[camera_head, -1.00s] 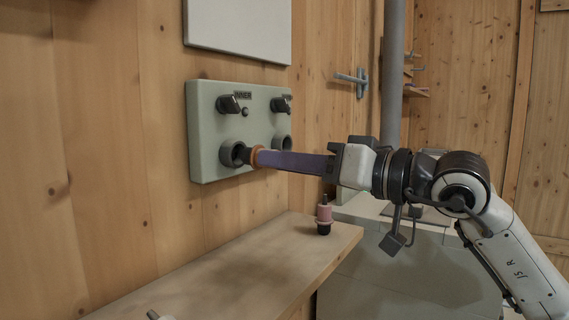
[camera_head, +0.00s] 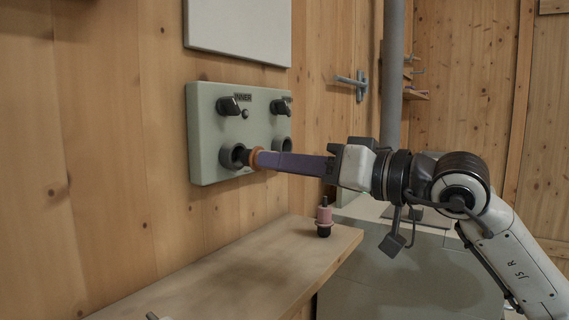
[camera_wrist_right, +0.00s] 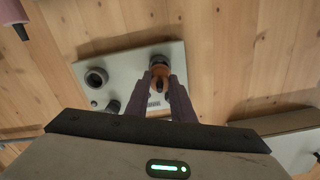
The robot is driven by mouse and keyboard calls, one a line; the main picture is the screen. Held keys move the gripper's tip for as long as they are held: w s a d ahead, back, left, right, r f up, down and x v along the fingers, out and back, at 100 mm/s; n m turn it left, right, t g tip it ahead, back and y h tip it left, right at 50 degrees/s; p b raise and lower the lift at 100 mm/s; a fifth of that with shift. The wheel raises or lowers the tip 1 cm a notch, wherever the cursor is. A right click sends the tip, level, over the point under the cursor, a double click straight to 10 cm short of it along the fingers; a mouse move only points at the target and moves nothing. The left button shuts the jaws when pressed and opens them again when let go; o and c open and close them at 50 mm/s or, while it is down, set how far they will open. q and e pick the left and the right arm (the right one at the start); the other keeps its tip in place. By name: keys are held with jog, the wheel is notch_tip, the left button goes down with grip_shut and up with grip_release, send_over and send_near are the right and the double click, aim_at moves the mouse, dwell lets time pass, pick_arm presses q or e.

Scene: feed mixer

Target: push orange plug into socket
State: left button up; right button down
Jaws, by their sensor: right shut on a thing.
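The orange plug (camera_head: 257,158) is held between the purple-grey fingers of my right gripper (camera_head: 266,160), which is shut on it. Its dark front end points into the mouth of the left round socket (camera_head: 232,155) on the grey-green wall panel (camera_head: 207,121). The orange collar stays outside the socket rim. In the right wrist view the orange plug (camera_wrist_right: 161,73) sits between the fingertips, lined up closely with the socket (camera_wrist_right: 158,60). How deep its tip is cannot be seen. My left gripper is not in view.
The panel has a second socket (camera_head: 282,144) at right and two dark knobs (camera_head: 229,105) above. A pink plug (camera_head: 324,216) stands on the wooden shelf (camera_head: 245,270) below. Part of a small object (camera_head: 153,316) shows at the bottom edge. The middle of the shelf is clear.

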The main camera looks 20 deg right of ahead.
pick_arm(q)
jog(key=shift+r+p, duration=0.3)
pick_arm(e)
jog(key=shift+x, duration=1.05)
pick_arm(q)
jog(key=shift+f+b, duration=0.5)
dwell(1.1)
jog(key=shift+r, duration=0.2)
pick_arm(e)
jog(key=shift+w+a, duration=0.45)
jog(key=shift+w, duration=0.1)
jog(key=c, duration=1.5)
grip_release()
jog(key=shift+o, duration=0.2)
pick_arm(q)
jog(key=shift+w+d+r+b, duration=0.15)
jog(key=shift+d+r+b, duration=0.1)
jog(key=shift+b, duration=0.25)
pick_arm(e)
jog(key=v, duration=1)
jog(key=shift+s, duration=0.1)
